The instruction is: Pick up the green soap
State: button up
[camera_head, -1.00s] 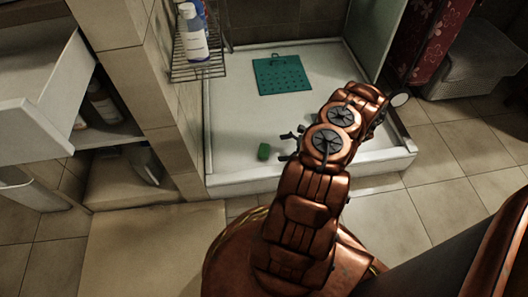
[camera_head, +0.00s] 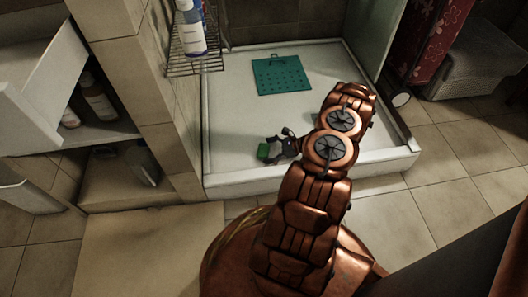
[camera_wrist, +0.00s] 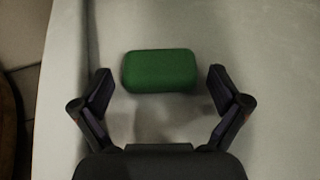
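The green soap (camera_head: 263,151) is a small rounded block on the white shower tray (camera_head: 230,120), near its front left part. In the wrist view the soap (camera_wrist: 159,71) lies lengthwise across the picture, just beyond and between the fingertips. My gripper (camera_wrist: 157,80) is open, with one dark finger on each side and a gap between each finger and the soap. In the head view my gripper (camera_head: 272,146) is at the soap and partly covers it. I cannot tell the exact height of the fingers above the tray.
A teal mat (camera_head: 282,76) lies further back in the tray. A wire rack (camera_head: 193,62) with bottles hangs on the tiled wall at left. The tray's raised rim (camera_head: 240,182) runs along the front. Open drawers and shelves stand at far left.

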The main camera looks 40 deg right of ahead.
jog(key=shift+r, duration=0.1)
jog(key=c, duration=1)
